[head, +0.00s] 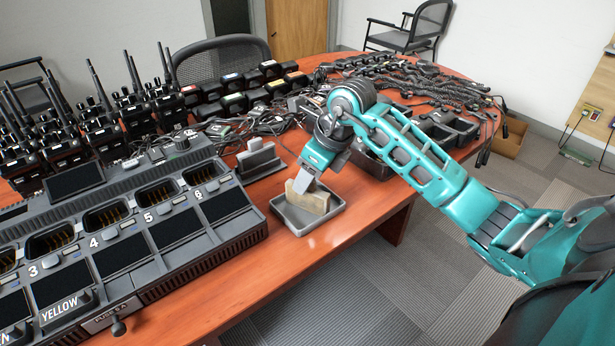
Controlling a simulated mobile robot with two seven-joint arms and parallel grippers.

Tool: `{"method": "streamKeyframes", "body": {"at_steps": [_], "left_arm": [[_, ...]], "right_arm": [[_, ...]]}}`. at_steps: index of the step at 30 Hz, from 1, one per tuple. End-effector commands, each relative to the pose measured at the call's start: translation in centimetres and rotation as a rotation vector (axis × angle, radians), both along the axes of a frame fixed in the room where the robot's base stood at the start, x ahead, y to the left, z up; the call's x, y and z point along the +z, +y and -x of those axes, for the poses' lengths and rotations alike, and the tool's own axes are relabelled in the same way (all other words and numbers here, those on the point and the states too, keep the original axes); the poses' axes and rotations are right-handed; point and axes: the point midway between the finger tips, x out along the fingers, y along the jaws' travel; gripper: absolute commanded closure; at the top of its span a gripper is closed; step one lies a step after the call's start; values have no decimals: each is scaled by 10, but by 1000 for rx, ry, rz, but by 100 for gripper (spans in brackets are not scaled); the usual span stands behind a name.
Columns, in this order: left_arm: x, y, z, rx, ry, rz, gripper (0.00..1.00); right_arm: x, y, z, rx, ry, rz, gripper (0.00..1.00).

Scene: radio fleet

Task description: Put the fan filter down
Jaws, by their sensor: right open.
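The fan filter, seen as a pale tan block (314,203), stands on edge in a small grey tray (296,228) near the table's front edge. My left gripper is not in view.
A large multi-bay charger (120,232) fills the left front of the wooden table (374,205). A grey holder (259,163) stands behind the tray. Radios (115,120), batteries (240,90) and coiled cables (420,85) crowd the back. A strip of table right of the tray is bare.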

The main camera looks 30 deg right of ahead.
Motion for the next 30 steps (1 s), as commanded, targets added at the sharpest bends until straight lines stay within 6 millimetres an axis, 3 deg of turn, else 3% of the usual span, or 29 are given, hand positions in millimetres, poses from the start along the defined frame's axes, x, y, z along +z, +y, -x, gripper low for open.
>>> {"method": "streamKeyframes", "body": {"at_steps": [9,15,30], "left_arm": [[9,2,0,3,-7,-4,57],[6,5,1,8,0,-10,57],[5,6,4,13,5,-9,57]], "right_arm": [[66,-13,23,-2,-4,3,55],[93,-18,33,-1,-2,2,55],[100,-19,37,-1,1,0,55]]}}
